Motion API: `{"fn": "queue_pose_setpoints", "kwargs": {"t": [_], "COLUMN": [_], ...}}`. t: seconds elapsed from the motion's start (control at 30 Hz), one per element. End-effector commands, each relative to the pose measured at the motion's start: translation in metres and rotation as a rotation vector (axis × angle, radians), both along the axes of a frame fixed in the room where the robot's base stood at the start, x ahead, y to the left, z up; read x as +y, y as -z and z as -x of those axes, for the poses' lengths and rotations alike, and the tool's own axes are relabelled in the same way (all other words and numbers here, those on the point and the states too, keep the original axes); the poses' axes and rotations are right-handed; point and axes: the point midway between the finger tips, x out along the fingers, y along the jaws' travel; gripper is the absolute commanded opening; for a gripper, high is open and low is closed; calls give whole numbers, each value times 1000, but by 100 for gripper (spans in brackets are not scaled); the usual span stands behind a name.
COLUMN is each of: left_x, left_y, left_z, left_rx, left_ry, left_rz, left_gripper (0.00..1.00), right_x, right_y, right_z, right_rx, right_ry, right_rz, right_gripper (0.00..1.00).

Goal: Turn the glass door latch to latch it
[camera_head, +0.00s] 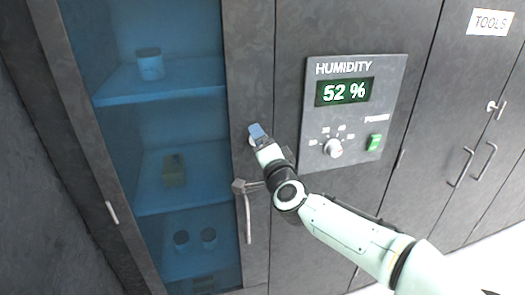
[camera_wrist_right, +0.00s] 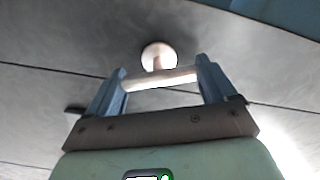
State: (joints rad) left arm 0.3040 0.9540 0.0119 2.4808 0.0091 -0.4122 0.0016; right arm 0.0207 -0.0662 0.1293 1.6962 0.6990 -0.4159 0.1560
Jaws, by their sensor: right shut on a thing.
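The glass door (camera_head: 185,120) fills the left of the head view, with a dark frame. My right gripper (camera_head: 258,133) is at the right side of the door frame. In the right wrist view my right gripper (camera_wrist_right: 160,82) is shut on the pale bar of the latch (camera_wrist_right: 160,79), one blue finger at each end. The bar joins a round knob base (camera_wrist_right: 158,54) on the dark panel. In the head view the gripper mostly hides the latch. My left gripper is not in view.
A metal door handle (camera_head: 247,218) hangs just below my right gripper. A humidity panel (camera_head: 352,112) with a dial and green switch is to the right. Further right is a cabinet labelled TOOLS (camera_head: 491,22). Shelves with small items stand behind the glass.

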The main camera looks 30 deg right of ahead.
Motion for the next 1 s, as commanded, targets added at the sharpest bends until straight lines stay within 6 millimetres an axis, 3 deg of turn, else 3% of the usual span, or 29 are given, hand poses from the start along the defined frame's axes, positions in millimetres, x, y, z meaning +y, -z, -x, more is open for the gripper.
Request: {"fn": "queue_pose_setpoints", "kwargs": {"t": [0.5, 1.0], "left_x": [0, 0], "left_y": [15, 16], "left_z": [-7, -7], "left_rx": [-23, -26], "left_ry": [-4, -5], "left_rz": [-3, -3], "left_gripper": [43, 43], "right_x": [0, 0], "right_y": [3, 2], "right_z": [0, 0], "right_rx": [-73, -84], "right_ry": [-2, -1], "right_rz": [-306, -352], "right_gripper": [54, 54]}}
